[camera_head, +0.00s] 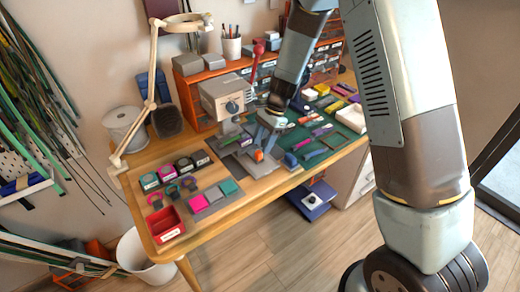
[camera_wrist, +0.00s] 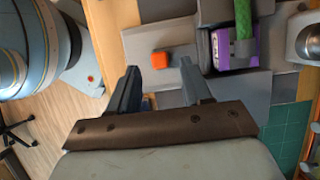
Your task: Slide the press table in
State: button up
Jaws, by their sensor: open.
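The grey press (camera_head: 222,97) stands on the workbench with its red-knobbed lever raised. Its press table, a grey plate (camera_wrist: 170,35), sticks out at the front of the press. A purple block (camera_wrist: 250,45) with a green cord (camera_wrist: 242,18) lying over it sits on the table. The small orange block (camera_wrist: 160,60) is at the table's near part, and it also shows in the head view (camera_head: 259,155). My gripper (camera_wrist: 159,72) is open and empty. The orange block appears between and just past its fingertips; I cannot tell the height gap.
A red bin (camera_head: 166,226), pink, grey and teal pads, and several labelled spools stand left of the press. A green mat (camera_wrist: 288,130) with tools lies to the right. A lamp (camera_head: 152,85) rises at the left. The bench's front left surface is partly clear.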

aim_at(259, 152)
jog(key=shift+x, duration=1.7)
grip_shut()
